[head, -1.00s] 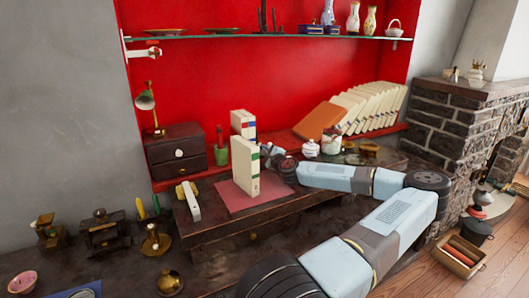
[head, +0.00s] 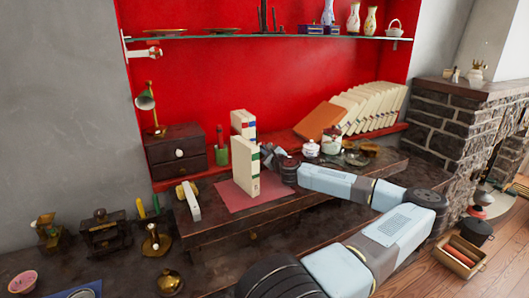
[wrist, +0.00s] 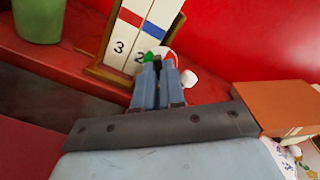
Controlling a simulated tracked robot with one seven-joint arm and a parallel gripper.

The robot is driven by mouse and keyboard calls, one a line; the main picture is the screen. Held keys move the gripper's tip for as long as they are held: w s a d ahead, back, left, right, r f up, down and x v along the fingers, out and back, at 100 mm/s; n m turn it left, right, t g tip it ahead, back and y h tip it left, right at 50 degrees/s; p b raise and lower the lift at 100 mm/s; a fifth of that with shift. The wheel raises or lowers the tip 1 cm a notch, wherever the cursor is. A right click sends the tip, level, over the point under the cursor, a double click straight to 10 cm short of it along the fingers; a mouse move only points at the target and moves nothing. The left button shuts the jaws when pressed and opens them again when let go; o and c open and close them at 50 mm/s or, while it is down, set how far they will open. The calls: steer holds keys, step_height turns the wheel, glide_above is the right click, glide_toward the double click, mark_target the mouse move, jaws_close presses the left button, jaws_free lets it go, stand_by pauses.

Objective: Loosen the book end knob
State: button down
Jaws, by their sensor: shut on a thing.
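Two cream books (wrist: 138,35), with red and blue bands and the numbers 3 and 2, stand in a wooden book end (wrist: 93,68) in the wrist view. In the head view the banded books (head: 243,124) stand behind a cream book with a green band (head: 246,170). My gripper (wrist: 158,68) is at the book end's lower right corner, shut on a small dark piece, apparently the knob, mostly hidden between the fingers. A green bit (wrist: 148,56) shows at the fingertips. In the head view my gripper (head: 267,153) is partly hidden behind the front book.
A green cup (wrist: 38,18) is left of the books. An orange book (wrist: 285,107) lies to the right, beside leaning cream books (head: 370,108). A small drawer chest (head: 176,150) stands at the left. White jars (head: 311,149) stand behind my forearm.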

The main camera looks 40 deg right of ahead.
steer(key=shift+f, duration=0.15)
steer(key=c, duration=1.2)
jaws_free()
steer(key=v, duration=1.3)
steer(key=shift+s, duration=0.35)
